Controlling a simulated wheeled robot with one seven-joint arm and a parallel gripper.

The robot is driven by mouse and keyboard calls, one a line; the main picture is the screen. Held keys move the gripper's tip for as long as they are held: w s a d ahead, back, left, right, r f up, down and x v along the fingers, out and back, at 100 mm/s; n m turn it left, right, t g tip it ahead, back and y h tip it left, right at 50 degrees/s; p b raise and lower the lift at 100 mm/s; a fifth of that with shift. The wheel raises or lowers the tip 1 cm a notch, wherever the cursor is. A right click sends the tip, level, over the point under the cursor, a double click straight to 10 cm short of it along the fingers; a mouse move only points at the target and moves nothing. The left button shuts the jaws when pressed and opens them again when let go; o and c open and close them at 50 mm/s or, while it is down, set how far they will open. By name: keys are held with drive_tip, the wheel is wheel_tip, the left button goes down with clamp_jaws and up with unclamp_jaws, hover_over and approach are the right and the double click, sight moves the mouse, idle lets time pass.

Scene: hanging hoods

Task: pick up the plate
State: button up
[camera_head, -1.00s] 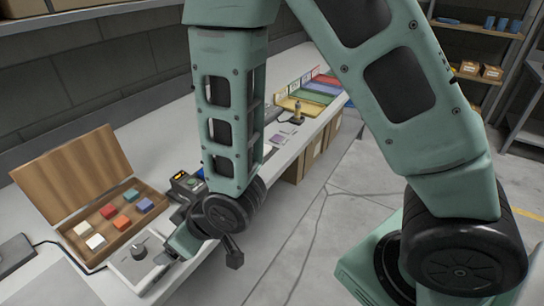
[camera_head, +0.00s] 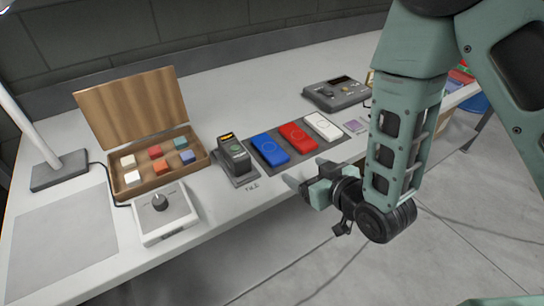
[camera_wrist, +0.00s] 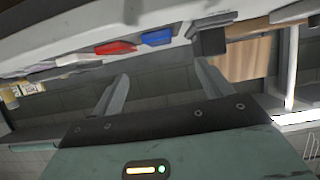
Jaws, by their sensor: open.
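I cannot tell which thing is the plate; no round dish shows. Flat plate-like slabs, one blue (camera_head: 269,148), one red (camera_head: 298,137) and one white (camera_head: 323,126), lie in a row on a dark mat (camera_head: 287,162). In the wrist view the blue slab (camera_wrist: 157,38), red slab (camera_wrist: 115,48) and white slab (camera_wrist: 78,59) show beyond the fingers. My gripper (camera_head: 304,175) is at the table's front edge, just in front of the slabs. It is open and empty, its fingers apart in the wrist view (camera_wrist: 161,72).
A dark device (camera_head: 234,158) stands left of the slabs. Further left are a white dial box (camera_head: 163,215) and an open wooden case (camera_head: 130,110) with coloured blocks. A grey control box (camera_head: 336,93) stands behind right. A lamp base (camera_head: 58,172) is far left.

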drive_tip(key=shift+w+a+f+b, duration=0.35)
drive_tip(key=shift+w+f+b, duration=0.1)
drive_tip(key=shift+b, duration=2.1)
drive_tip(key=shift+w+b, duration=0.15)
drive_tip(key=shift+b, duration=1)
drive_tip(key=p, duration=0.2)
approach(276, 154)
drive_tip(key=x, duration=0.3)
drive_tip(key=shift+a, duration=0.25)
drive_tip(key=shift+p+x, duration=0.5)
drive_tip(key=shift+x, duration=2.4)
drive_tip(key=shift+d, duration=0.15)
drive_tip(key=c, duration=1.1)
